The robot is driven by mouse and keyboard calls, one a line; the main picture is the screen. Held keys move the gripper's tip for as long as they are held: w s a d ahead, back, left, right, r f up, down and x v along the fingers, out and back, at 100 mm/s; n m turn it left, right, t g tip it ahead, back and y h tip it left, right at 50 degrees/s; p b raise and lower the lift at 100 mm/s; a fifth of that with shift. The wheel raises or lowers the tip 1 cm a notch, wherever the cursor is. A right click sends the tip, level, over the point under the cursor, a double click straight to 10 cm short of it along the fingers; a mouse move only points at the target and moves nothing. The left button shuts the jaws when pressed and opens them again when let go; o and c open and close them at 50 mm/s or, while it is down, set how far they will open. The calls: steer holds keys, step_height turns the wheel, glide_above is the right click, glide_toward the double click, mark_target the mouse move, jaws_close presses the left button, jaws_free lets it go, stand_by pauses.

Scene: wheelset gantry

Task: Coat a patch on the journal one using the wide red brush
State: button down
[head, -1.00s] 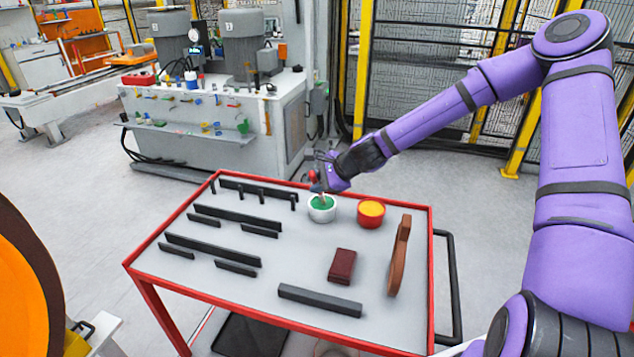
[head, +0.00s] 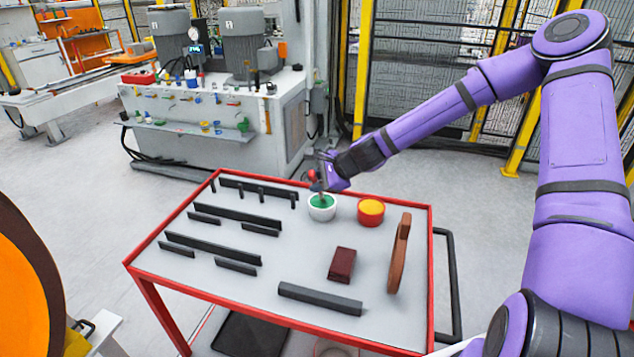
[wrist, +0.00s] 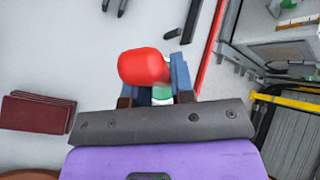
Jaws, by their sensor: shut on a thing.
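My gripper (head: 318,180) is over the far side of the red-framed table, shut on the red brush (head: 312,174). The brush's rounded red end shows large between the fingers in the wrist view (wrist: 145,67). Below it stands a white pot (head: 322,213) with green content, and the brush's lower part is at or in the pot's mouth; I cannot tell how deep. The pot is mostly hidden behind the brush in the wrist view. The journal cannot be made out for sure; a large orange and dark round part (head: 22,290) shows at the left edge.
On the table (head: 215,275), a red pot with yellow content (head: 371,212) stands right of the white pot. A dark red block (head: 341,264), a brown upright paddle-like piece (head: 399,255) and several black bars (head: 320,299) occupy the top. A grey machine (head: 220,120) stands behind.

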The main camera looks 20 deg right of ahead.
steer(key=shift+r, duration=3.5)
